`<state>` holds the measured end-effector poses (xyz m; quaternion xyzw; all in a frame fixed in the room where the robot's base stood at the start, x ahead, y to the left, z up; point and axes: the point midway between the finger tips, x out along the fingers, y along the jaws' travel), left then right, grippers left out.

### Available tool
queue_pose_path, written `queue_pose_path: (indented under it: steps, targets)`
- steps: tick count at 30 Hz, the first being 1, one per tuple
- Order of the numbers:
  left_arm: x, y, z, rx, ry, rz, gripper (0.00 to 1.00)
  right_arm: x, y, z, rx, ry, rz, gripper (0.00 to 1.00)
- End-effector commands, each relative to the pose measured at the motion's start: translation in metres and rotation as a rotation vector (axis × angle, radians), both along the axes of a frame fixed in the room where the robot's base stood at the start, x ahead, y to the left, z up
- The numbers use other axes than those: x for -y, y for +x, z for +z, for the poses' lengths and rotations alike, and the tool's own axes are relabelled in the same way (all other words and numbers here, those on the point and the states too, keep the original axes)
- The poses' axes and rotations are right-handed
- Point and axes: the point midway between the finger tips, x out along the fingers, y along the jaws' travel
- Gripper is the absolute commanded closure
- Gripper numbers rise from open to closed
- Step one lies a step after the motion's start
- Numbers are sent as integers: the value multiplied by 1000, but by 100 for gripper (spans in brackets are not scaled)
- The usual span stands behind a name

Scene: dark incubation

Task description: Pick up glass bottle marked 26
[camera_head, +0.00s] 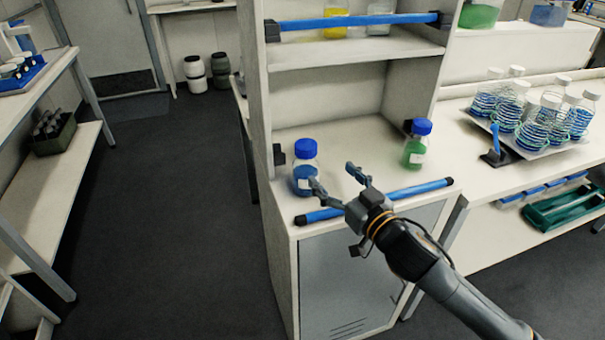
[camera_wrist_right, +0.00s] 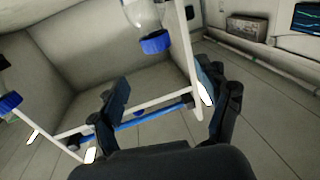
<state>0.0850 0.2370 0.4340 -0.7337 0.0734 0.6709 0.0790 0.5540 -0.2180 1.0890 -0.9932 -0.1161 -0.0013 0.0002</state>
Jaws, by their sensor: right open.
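Two blue-capped glass bottles stand upright on the lower shelf in the head view. The left one (camera_head: 305,172) holds blue liquid and has a white label. The right one (camera_head: 414,150) holds green liquid and also has a pale label. I cannot read a number on either. My right gripper (camera_head: 332,177) is open and empty, its fingers just in front and to the right of the blue-liquid bottle. In the right wrist view the open fingers (camera_wrist_right: 163,84) show with a blue-capped bottle (camera_wrist_right: 155,40) above them; I cannot tell which bottle. My left gripper is not in view.
A blue bar (camera_head: 420,189) runs along the shelf's front edge, under my right gripper. A higher shelf (camera_head: 350,53) overhangs the bottles. On the right bench, a tray (camera_head: 545,150) carries several bottles with coiled tubes. The shelf between the two bottles is clear.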

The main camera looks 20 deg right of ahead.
Motion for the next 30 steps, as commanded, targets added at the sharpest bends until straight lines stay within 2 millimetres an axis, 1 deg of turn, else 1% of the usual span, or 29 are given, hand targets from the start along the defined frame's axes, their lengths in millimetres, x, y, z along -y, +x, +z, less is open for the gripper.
queue_pose_path:
  steps: [3, 9, 12, 17, 23, 27, 30]
  targets:
    - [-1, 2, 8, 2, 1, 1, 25, -5, 21, 4, 2, 0, -1, 24]
    - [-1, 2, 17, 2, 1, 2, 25, -13, 59, 3, 0, 1, -3, 24]
    - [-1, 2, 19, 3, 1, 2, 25, -15, 71, 2, -1, 0, -3, 24]
    - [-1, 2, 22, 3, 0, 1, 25, -18, 80, 1, -3, -1, -2, 24]
    - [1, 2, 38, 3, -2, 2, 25, -19, 107, 7, -2, 0, -3, 24]
    - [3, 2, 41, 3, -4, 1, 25, -23, 123, 4, -3, -1, -2, 24]
    - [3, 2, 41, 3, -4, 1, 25, -25, 128, 3, -3, -1, -1, 24]
